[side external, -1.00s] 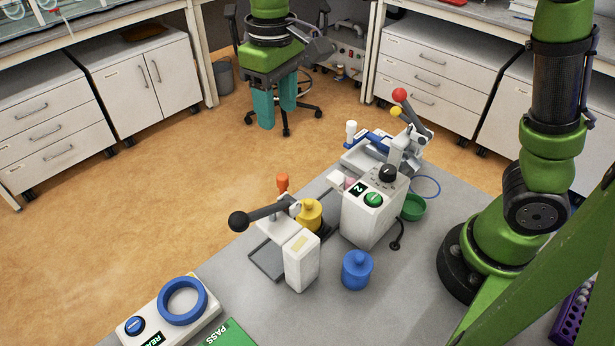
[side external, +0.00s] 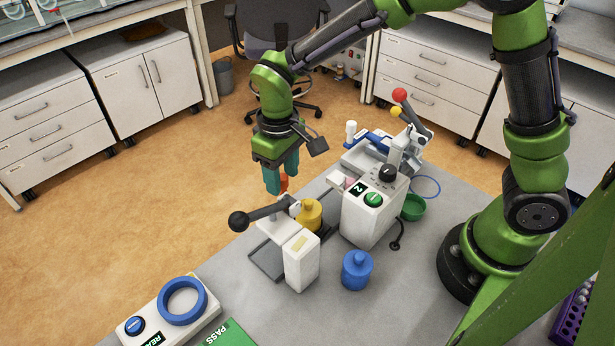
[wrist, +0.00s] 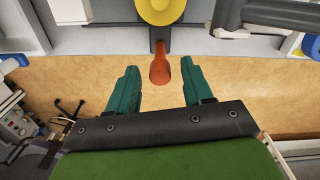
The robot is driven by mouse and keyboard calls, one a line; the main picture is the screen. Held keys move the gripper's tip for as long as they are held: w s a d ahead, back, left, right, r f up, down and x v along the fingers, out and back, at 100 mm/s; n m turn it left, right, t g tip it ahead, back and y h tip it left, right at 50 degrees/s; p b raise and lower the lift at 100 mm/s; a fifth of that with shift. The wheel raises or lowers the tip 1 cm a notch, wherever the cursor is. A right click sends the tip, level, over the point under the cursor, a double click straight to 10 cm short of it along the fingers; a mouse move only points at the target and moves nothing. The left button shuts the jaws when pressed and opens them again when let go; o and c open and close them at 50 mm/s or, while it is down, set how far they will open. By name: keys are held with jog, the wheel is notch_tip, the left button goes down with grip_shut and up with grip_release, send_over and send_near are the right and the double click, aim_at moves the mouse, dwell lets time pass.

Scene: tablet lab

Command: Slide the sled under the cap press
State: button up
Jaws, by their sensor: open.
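The sled's orange handle (side external: 284,186) stands upright by the white lever press, partly hidden by my fingers. A yellow bottle-shaped piece (side external: 309,215) sits just behind the press. The press (side external: 301,262), which I take as the cap press, has an arm ending in a black ball (side external: 238,221). My gripper (side external: 281,182) is open, its teal fingers pointing down at the handle. In the wrist view the orange handle (wrist: 160,70) shows between the spread fingers, with a gap on both sides; I cannot tell how deep it sits. The yellow piece (wrist: 160,8) is beyond it.
A white control box (side external: 371,210) with a green button stands right of the press. A blue bottle (side external: 357,271) is in front. A second lever device with a red ball (side external: 400,95) stands farther back. A panel with a blue ring (side external: 182,301) is at lower left.

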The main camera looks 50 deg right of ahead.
grip_shut()
dwell(0.3)
jog(key=a, duration=0.9)
jog(key=shift+c, duration=1.2)
grip_release()
jog(key=shift+a, duration=0.15)
jog(key=shift+o, duration=1.2)
jog(key=shift+r, duration=0.15)
